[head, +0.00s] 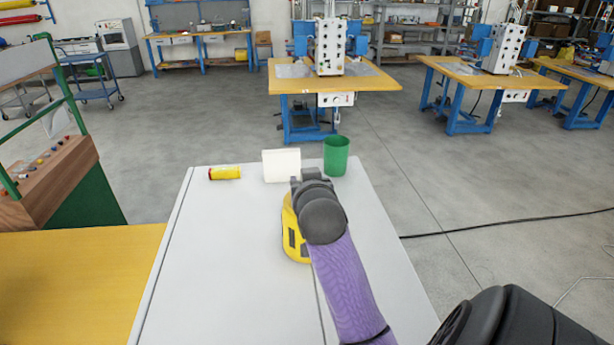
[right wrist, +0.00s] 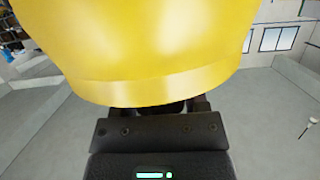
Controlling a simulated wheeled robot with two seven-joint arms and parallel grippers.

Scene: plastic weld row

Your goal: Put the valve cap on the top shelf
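A large, smooth yellow rounded piece with a rim, which looks like the valve cap (right wrist: 160,60), fills the upper part of the right wrist view. In the head view the yellow piece (head: 290,235) shows with dark slots, partly hidden behind my right gripper and wrist. My right gripper (right wrist: 155,108) appears closed on it; its fingers show at the lower edge of the yellow piece, their tips hidden. In the head view this arm reaches in from the lower right over a white surface (head: 215,270). My left gripper is not in view. I cannot tell which shelf is the top shelf.
A yellow table (head: 80,270) adjoins at left. Workbenches with machines and grey shelving (head: 408,40) stand far back.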

